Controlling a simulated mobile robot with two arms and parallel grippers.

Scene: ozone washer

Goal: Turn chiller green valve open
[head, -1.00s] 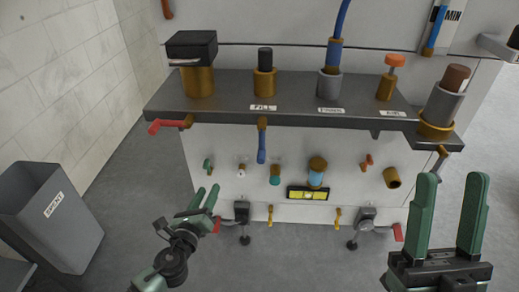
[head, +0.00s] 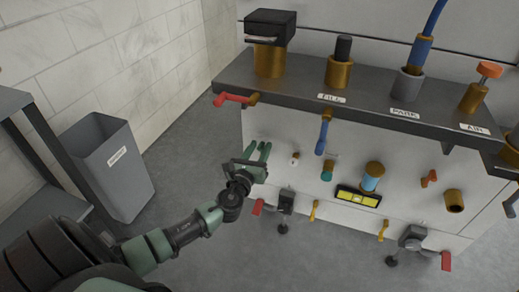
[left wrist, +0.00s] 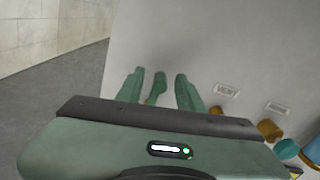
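The green valve handle (left wrist: 157,87) shows in the left wrist view, on the white front panel of the washer, between the two fingers of my left gripper (left wrist: 160,86). Gaps show on both sides of the handle, so the gripper is open. I cannot tell how deep the handle sits between the fingers. In the head view my left gripper (head: 258,150) is at the left end of the panel, below the dark shelf, and its fingers hide the green handle there. My right gripper is not in view.
The dark shelf (head: 310,100) juts out above, with a red-handled valve (head: 233,99) at its left corner. A blue lever (head: 322,138) hangs to the right. A teal fitting (head: 327,170) is nearby. A grey bin (head: 115,170) stands left. Below is a red-handled clamp (head: 257,206).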

